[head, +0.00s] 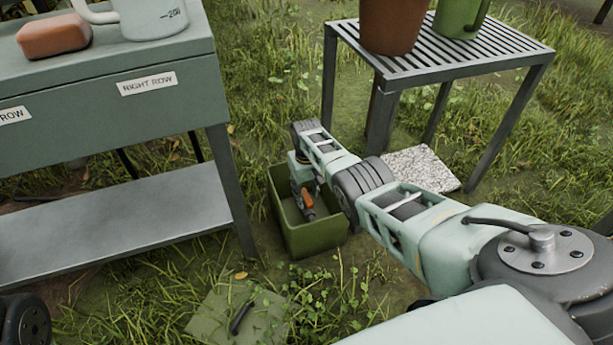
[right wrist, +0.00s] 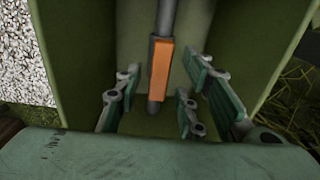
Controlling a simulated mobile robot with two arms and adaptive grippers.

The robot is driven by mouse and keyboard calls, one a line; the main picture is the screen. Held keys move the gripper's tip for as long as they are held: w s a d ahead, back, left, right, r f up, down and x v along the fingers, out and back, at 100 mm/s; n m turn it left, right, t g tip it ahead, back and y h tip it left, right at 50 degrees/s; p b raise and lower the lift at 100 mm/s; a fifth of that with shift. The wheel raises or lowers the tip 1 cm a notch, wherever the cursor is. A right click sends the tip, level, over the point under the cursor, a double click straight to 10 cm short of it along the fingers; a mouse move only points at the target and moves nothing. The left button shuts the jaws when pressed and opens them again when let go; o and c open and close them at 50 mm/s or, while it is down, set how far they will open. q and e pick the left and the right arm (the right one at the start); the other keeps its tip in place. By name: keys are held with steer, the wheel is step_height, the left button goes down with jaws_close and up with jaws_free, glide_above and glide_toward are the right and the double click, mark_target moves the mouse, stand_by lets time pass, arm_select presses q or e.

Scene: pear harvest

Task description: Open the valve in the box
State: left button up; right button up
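A green open box (head: 318,238) stands on the grass between the two tables. In it is a grey pipe (right wrist: 168,16) with an orange valve handle (right wrist: 161,68); the handle also shows in the head view (head: 307,198). In the right wrist view the handle lies in line with the pipe. My right gripper (head: 304,185) reaches down into the box. In the right wrist view its fingers (right wrist: 163,98) are spread apart, one side to the left and one to the right of the handle, with gaps between. My left gripper is not in view.
A green lid-like panel (head: 215,312) with a dark handle lies on the grass in front. A grey-green bench (head: 100,85) stands left and a slatted metal table (head: 465,60) with pots stands behind right. A speckled stone slab (head: 422,168) lies under that table.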

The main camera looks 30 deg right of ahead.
mark_target(306, 196)
step_height(306, 196, up, 11)
stand_by(0.6)
steer(key=shift+r, duration=0.1)
